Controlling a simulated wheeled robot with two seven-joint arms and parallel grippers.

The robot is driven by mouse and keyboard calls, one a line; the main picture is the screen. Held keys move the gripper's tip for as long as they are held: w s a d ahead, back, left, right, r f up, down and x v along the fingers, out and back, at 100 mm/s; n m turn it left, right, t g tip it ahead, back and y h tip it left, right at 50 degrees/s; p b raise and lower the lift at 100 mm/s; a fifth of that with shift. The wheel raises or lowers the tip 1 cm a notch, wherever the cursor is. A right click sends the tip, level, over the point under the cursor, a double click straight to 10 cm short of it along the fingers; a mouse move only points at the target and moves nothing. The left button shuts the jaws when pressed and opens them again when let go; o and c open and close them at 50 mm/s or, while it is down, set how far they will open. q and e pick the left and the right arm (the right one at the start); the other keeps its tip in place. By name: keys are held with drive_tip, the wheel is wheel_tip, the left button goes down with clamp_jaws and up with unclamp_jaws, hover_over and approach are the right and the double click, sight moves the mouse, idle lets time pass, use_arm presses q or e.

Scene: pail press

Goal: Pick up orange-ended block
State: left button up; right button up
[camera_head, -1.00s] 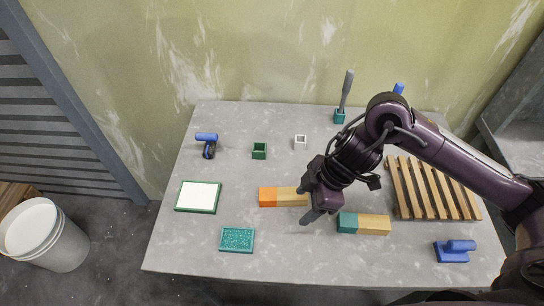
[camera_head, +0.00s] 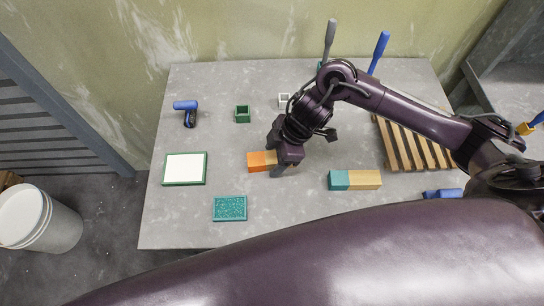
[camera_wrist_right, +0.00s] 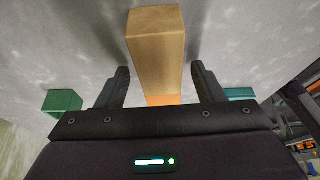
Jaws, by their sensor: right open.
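The orange-ended block (camera_head: 258,162) lies on the grey table in the head view, orange end to the left, with its wooden end partly hidden by my right gripper (camera_head: 284,168). In the right wrist view the block's wooden part (camera_wrist_right: 155,50) lies between the two open fingers of the right gripper (camera_wrist_right: 160,80), with a gap on each side. The orange end shows low, near the palm. Whether the fingertips are level with the block I cannot tell. My left gripper is not in view.
A teal-ended block (camera_head: 355,180) lies to the right, near the slatted wooden rack (camera_head: 415,145).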

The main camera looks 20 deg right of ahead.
drive_tip(key=c, duration=1.1)
drive_tip(key=shift+r, duration=0.1)
